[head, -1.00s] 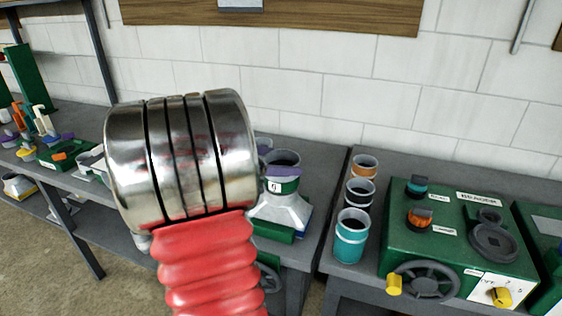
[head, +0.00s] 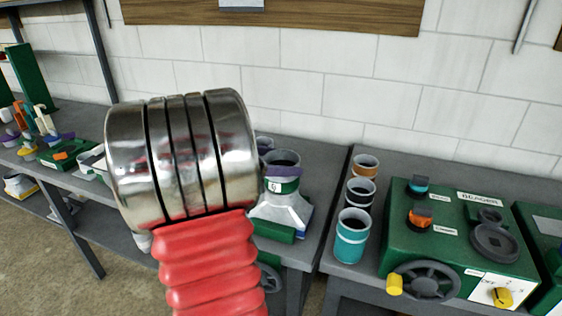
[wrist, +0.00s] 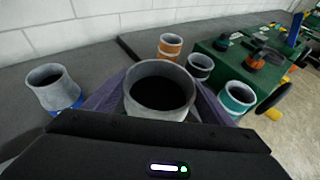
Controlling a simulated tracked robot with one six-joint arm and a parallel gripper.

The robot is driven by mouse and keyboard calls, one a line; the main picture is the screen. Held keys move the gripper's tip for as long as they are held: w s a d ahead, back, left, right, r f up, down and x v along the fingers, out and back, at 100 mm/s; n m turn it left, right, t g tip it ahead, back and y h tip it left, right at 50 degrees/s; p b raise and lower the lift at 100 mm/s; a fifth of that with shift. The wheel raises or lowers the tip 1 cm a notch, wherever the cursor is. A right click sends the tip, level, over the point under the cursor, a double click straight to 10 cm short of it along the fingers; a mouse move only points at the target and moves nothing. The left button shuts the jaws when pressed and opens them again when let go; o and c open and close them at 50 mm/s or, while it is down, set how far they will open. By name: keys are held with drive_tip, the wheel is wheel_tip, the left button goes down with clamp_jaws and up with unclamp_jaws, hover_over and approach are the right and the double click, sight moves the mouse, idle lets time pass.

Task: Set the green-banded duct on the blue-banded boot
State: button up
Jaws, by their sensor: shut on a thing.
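My gripper (head: 284,171), with purple fingers, is shut on the green-banded duct (head: 283,186), a short grey tube marked with a white label. In the wrist view the open round mouth of the duct (wrist: 160,88) stands between the two fingers. The duct looks upright. My arm hides the left side of this spot.
An orange-banded (head: 365,167), a dark-banded (head: 360,195) and a teal-banded tube (head: 351,238) stand to the right. Beyond them is a green machine (head: 450,240) with knobs. Another grey piece with blue at its base (wrist: 52,88) stands left of the duct in the wrist view.

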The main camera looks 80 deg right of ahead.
drive_tip(key=shift+f, duration=0.45)
drive_tip(key=o, duration=1.3)
drive_tip(key=shift+f, duration=0.1)
drive_tip(key=shift+w, duration=0.1)
drive_tip(key=shift+v, duration=5.5)
